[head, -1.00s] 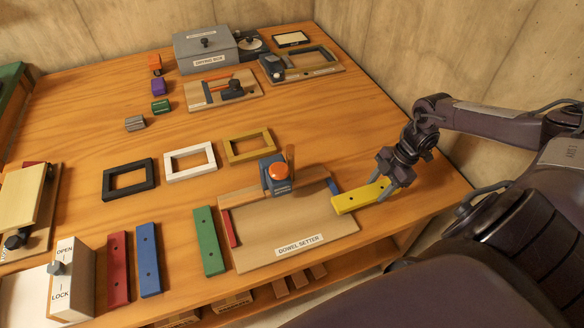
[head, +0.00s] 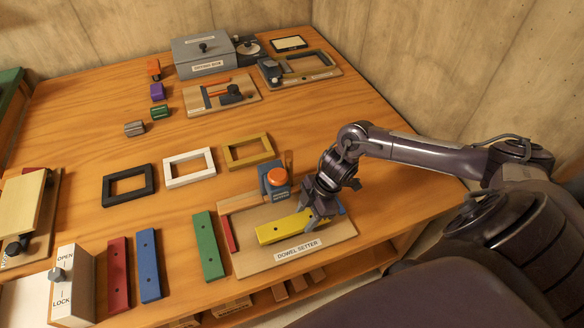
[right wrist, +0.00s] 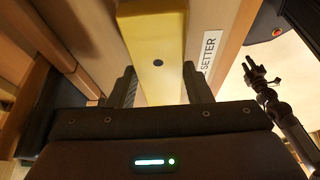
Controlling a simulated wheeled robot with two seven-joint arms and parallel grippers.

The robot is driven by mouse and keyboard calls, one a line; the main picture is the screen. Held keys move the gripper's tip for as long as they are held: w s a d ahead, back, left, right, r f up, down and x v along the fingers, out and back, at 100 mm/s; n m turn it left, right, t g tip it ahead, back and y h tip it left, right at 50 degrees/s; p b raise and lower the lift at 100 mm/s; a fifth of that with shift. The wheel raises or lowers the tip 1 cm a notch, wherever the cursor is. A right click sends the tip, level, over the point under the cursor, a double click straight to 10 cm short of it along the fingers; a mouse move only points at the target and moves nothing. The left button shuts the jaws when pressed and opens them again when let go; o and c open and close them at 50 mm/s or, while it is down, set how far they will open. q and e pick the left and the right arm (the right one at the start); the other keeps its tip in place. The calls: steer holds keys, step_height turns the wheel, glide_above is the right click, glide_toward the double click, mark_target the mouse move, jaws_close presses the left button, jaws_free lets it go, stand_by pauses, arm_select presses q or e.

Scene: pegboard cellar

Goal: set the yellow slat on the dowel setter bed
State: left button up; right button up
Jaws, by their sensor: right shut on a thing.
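The yellow slat (head: 272,232) is over the bed of the dowel setter (head: 248,258), between its front label and the back rail. I cannot tell whether it touches the bed. My right gripper (head: 318,217) is shut on the slat's right end. In the right wrist view the yellow slat (right wrist: 155,45) runs away between the two fingers (right wrist: 160,88), with one dark hole showing. The setter's blue block with an orange knob (head: 277,177) stands behind the slat. My left gripper (right wrist: 254,72) shows small at the right of the right wrist view, its fingers apart and empty.
Green (head: 208,247), blue (head: 148,265) and red (head: 118,274) slats lie left of the setter. Black (head: 128,201), white (head: 168,178) and ochre (head: 228,153) frames lie behind. The table right of the setter (head: 400,205) is clear.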

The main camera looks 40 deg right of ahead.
mark_target(292, 224)
steer(key=a, duration=0.2)
steer(key=w+a, duration=0.1)
steer(key=a, duration=0.1)
steer(key=shift+a+b, duration=0.1)
steer(key=shift+b, duration=0.2)
steer(key=shift+f+b, duration=0.9)
steer(key=shift+b, duration=0.05)
steer(key=shift+r, duration=0.15)
steer(key=o, duration=1.1)
steer(key=v, duration=1.2)
steer(key=shift+s, duration=0.1)
